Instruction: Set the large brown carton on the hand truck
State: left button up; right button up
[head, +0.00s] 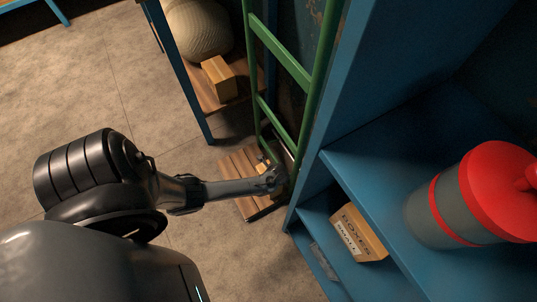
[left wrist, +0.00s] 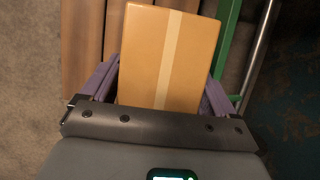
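The brown carton (left wrist: 165,55) with a pale tape strip fills the middle of the left wrist view. The two purple fingers of my left gripper (left wrist: 160,85) lie against its opposite sides, with no clear gap. The carton is over the wooden slats of the hand truck (left wrist: 85,35); I cannot tell whether it rests on them. In the head view my left gripper (head: 274,178) is at the foot of the green-framed hand truck (head: 281,47), and mostly hides the carton (head: 262,166). My right gripper is not in view.
A blue shelf unit (head: 375,160) stands close right of the hand truck, holding a small labelled box (head: 357,234) and a grey canister with a red lid (head: 465,200). Behind left, a blue-legged table (head: 180,65) has a box (head: 219,79) under it. Floor is clear at left.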

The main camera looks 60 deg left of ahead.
pick_arm(q)
jog(key=shift+o, duration=0.8)
jog(key=shift+s, duration=0.1)
jog(key=shift+r, duration=0.1)
jog(key=p+v, duration=0.5)
jog(key=v, duration=0.1)
jog(key=shift+r, duration=0.2)
jog(key=shift+d+r+p, duration=0.25)
jog(key=shift+r+p, duration=0.2)
jog(key=shift+p, duration=0.1)
jog(key=shift+r, duration=0.1)
